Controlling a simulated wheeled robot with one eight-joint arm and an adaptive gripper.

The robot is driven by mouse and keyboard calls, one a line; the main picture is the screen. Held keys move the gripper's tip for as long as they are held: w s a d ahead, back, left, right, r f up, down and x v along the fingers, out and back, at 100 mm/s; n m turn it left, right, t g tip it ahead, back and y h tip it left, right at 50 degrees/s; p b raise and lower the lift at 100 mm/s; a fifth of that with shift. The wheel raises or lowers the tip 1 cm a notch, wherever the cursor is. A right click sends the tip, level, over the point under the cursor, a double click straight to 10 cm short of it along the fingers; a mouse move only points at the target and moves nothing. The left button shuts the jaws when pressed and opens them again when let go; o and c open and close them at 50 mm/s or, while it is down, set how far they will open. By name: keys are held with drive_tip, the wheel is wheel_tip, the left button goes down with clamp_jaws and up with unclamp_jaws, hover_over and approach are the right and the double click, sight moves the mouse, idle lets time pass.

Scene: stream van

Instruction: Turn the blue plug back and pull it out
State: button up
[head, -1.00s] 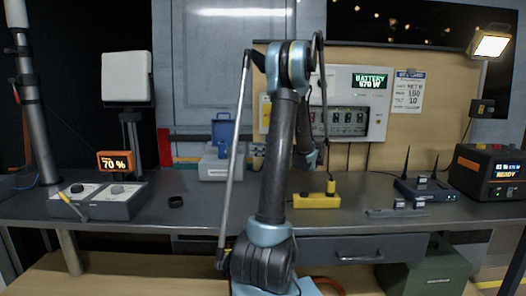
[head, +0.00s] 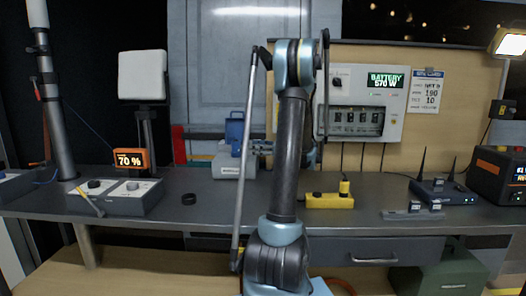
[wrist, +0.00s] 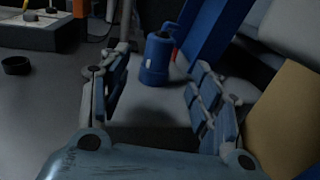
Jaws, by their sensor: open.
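The blue plug (head: 235,131) stands upright on a pale grey box (head: 228,168) at the back of the bench, left of my arm. In the wrist view a blue cylinder with a dark top (wrist: 157,60), which looks like the plug, stands beyond and between my fingertips, with a blue slab (wrist: 203,30) behind it. My gripper (wrist: 158,88) is open and empty, its fingers apart on either side. In the head view my gripper (head: 258,147) shows just right of the plug, partly hidden by my arm. I cannot tell any contact.
A grey control box (head: 117,196) and a small black ring (head: 188,198) are on the left. A battery panel (head: 366,103) hangs behind. A router (head: 440,191) is right. Bench between ring and grey box is clear.

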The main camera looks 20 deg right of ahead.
sight(235, 146)
drive_tip(key=x, duration=1)
drive_tip(key=c, duration=1.3)
